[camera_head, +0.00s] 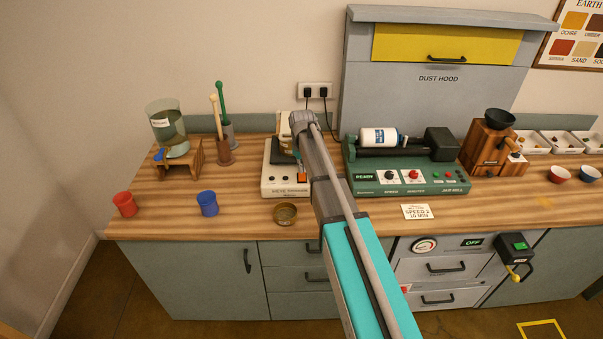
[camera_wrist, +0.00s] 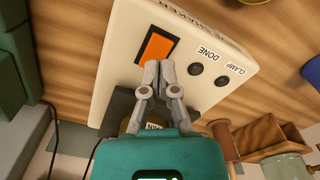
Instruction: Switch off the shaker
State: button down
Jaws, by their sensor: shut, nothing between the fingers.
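The shaker (camera_head: 275,185) is a white box on the bench, left of my arm, its back part hidden by the arm. Its pale front panel (camera_wrist: 118,62) fills much of the wrist view, with an orange rocker switch (camera_wrist: 157,46), two dark round knobs or lamps, and the words DONE and CLAMP. The switch shows in the head view too (camera_head: 302,178). My gripper (camera_wrist: 159,66) is shut and empty. Its fingertips overlap the switch's near edge in the wrist view; I cannot tell whether they touch it. My wrist hides the fingertips in the head view.
A green jar mill (camera_head: 430,189) with a white jar stands right of my arm. A small brass dish (camera_head: 285,214) sits in front of the shaker. Blue (camera_head: 208,204) and red (camera_head: 124,205) cups stand left. A paper card (camera_head: 417,212) lies near the front edge.

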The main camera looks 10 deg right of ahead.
aim_at(302, 179)
jog(key=shift+r+p, duration=1.7)
jog(key=shift+r, duration=0.15)
jog(key=s+f+m+b, duration=0.1)
jog(key=s+m, duration=0.3)
jog(key=s, duration=2.3)
jog(key=shift+s+a, duration=0.15)
jog(key=shift+a, duration=0.2)
jog(key=shift+f, duration=0.1)
